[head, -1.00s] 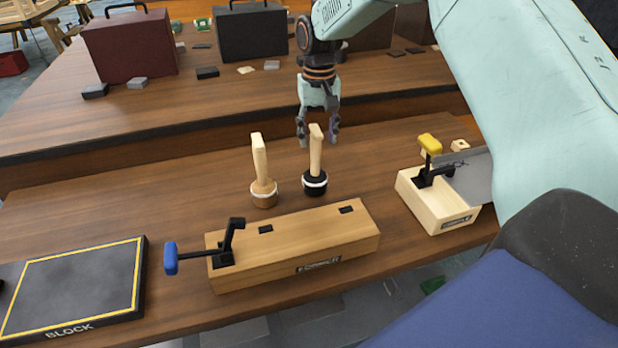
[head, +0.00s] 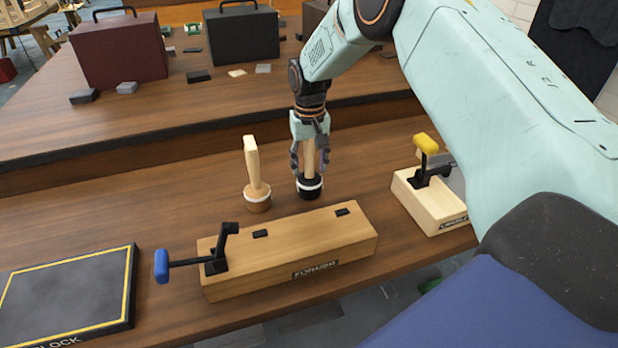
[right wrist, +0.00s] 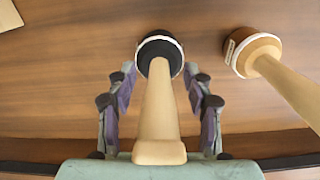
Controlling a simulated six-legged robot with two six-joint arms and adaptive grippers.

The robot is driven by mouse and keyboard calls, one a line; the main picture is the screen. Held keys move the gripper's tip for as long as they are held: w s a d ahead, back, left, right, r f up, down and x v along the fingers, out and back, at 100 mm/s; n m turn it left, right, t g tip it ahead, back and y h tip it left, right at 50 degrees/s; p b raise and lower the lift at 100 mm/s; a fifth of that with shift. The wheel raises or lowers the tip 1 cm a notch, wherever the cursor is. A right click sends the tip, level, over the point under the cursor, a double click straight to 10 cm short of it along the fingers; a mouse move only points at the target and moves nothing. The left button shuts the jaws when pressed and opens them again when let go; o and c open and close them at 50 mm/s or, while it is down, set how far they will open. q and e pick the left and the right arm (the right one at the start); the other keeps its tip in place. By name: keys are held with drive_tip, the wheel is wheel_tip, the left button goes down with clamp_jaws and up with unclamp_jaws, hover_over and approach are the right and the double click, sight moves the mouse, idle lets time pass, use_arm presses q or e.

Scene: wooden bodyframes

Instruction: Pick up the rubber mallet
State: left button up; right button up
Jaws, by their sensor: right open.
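The rubber mallet has a black head (head: 309,187) with a white band and a pale wooden handle. It stands head down on the bench with its handle pointing up. My right gripper (head: 309,165) is open, with its fingers on either side of the handle. In the right wrist view the black head (right wrist: 160,46) lies beyond the fingertips and the handle (right wrist: 159,110) runs between the open fingers (right wrist: 160,90), with gaps on both sides. A second mallet with a tan wooden head (head: 257,198) stands upright to the left. My left gripper is not in view.
A long wooden fixture (head: 290,250) with a blue-handled lever lies in front of the mallets. A smaller wooden box (head: 430,205) with a yellow-handled lever stands to the right. A black BLOCK pad (head: 70,295) lies at left. Cases stand on the raised back bench.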

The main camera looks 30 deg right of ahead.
drive_tip(key=shift+s+r, duration=0.1)
drive_tip(key=shift+r, duration=0.05)
drive_tip(key=shift+w+d+f, duration=0.1)
drive_tip(key=shift+w+f, duration=0.1)
drive_tip(key=c, duration=0.4)
drive_tip(key=shift+s+r, duration=0.1)
drive_tip(key=shift+s, duration=0.05)
drive_tip(key=c, duration=0.5)
clamp_jaws()
